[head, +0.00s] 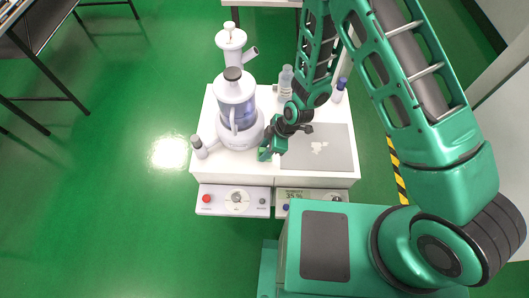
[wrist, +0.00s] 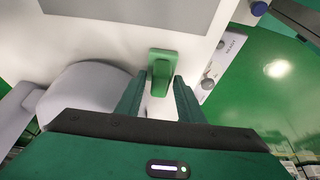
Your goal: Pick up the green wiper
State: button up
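The green wiper (wrist: 161,72) is a small, blocky green piece on the white worktop in the wrist view. In the head view the wiper (head: 264,154) shows near the worktop's front edge, partly crowded by my gripper (head: 270,148). In the wrist view my gripper (wrist: 162,80) is open, with one finger on each side of the wiper's near part. A narrow gap shows on both sides. I cannot tell whether the fingertips are down at the wiper's height.
A white machine with a clear jug (head: 237,112) stands close left of my gripper. A small grey-capped bottle (head: 199,148) is farther left. A clear bottle (head: 285,84) and a blue-capped bottle (head: 338,91) stand behind. A grey plate (head: 332,152) lies right; control panels (head: 234,200) line the front.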

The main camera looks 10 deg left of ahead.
aim_at(264, 150)
jog(key=c, duration=0.3)
jog(key=shift+c, duration=0.2)
jog(key=shift+r, duration=0.55)
notch_tip(264, 150, up, 3)
jog(key=shift+s+a+r, duration=0.1)
jog(key=shift+r, duration=0.1)
jog(key=s+a+r, duration=0.6)
jog(key=s, duration=0.3)
jog(key=shift+s+r, duration=0.25)
